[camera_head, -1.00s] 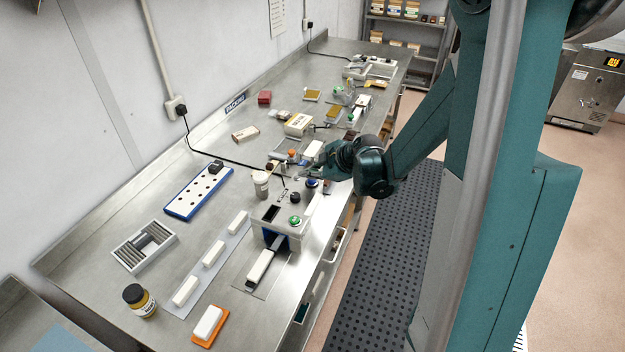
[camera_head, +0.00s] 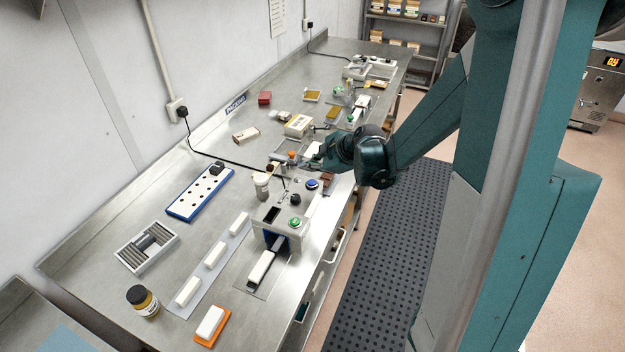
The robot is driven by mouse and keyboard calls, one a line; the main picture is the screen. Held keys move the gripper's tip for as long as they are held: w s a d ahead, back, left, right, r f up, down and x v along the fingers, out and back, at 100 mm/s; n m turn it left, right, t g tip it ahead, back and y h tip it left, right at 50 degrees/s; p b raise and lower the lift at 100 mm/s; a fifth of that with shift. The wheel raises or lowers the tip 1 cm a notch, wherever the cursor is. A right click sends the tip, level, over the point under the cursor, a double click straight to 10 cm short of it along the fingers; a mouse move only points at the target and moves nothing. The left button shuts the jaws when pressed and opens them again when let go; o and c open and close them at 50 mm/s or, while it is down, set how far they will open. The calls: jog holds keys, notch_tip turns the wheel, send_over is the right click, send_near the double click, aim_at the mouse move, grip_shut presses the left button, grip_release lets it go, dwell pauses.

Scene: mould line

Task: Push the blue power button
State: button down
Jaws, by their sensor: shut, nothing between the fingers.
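The blue power button (camera_head: 312,184) is a round blue cap on top of the grey-white machine (camera_head: 271,232) near the bench's front edge. It shows clear of my gripper. A black knob (camera_head: 295,199) and a green button (camera_head: 295,223) sit nearer on the same machine. My gripper (camera_head: 301,166) is shut and empty, just beyond and slightly left of the blue button, apart from it in the picture. The fingertips are small, so their height above the bench is hard to judge.
A white jar (camera_head: 261,186) stands left of the machine. A white bar (camera_head: 261,268) lies in front of it, and a strip with several white bars (camera_head: 214,254) lies to its left. Other devices and boxes stand farther along the bench, beyond my gripper.

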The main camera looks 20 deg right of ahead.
jog(key=shift+r, duration=0.8)
